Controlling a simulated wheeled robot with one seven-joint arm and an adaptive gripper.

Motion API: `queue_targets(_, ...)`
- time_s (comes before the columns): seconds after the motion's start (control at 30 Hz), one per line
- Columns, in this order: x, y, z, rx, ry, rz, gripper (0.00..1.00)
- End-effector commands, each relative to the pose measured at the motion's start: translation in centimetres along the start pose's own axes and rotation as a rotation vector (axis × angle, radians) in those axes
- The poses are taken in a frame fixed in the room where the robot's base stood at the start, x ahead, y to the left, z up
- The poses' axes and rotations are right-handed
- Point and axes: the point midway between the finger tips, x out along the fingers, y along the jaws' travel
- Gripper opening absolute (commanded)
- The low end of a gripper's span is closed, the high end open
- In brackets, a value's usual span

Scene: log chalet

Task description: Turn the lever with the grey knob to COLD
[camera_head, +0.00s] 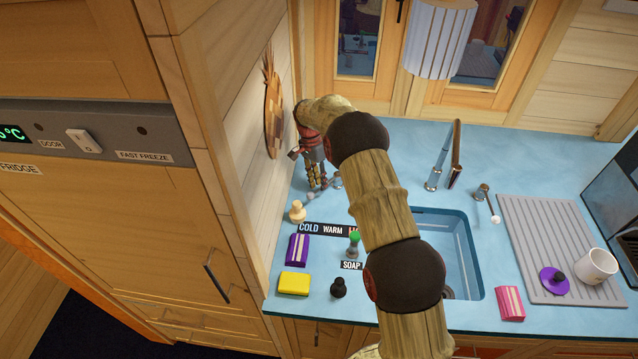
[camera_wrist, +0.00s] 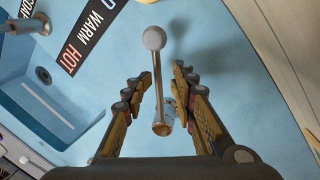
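The lever is a thin metal rod on a metal base (camera_wrist: 162,124), with a round grey knob (camera_wrist: 154,38) at its tip. In the wrist view the rod rises from between my fingers, with the knob beyond the fingertips. My gripper (camera_wrist: 155,82) is open around the rod, with a gap on both sides. In the head view my gripper (camera_head: 317,180) is at the back left of the counter, by the wood wall. The label strip (camera_head: 332,230) reads COLD, WARM and a partly hidden HOT. WARM and HOT show in the wrist view (camera_wrist: 86,38). Which word the lever points to is unclear.
The sink (camera_head: 462,240) lies to the right, partly behind my arm. A green-topped soap dispenser (camera_head: 354,243), purple block (camera_head: 297,249), yellow sponge (camera_head: 294,283), cream piece (camera_head: 297,211) and black piece (camera_head: 338,288) stand near the label. A tall faucet (camera_head: 438,165) stands behind the sink.

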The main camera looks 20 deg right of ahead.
Motion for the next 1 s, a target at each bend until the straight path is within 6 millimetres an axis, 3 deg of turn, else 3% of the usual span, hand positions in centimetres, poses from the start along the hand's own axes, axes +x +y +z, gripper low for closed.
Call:
queue_targets(0.17,-2.2,-0.1,-0.1,0.000,0.002,-0.005,0.26)
queue_targets(0.6,-10.2,-0.1,0.0,0.000,0.000,-0.001,0.26)
queue_targets(0.8,-11.6,-0.1,0.1,-0.001,-0.001,0.001,0.26)
queue_targets(1.0,-11.8,-0.1,0.1,-0.001,-0.001,0.002,0.26)
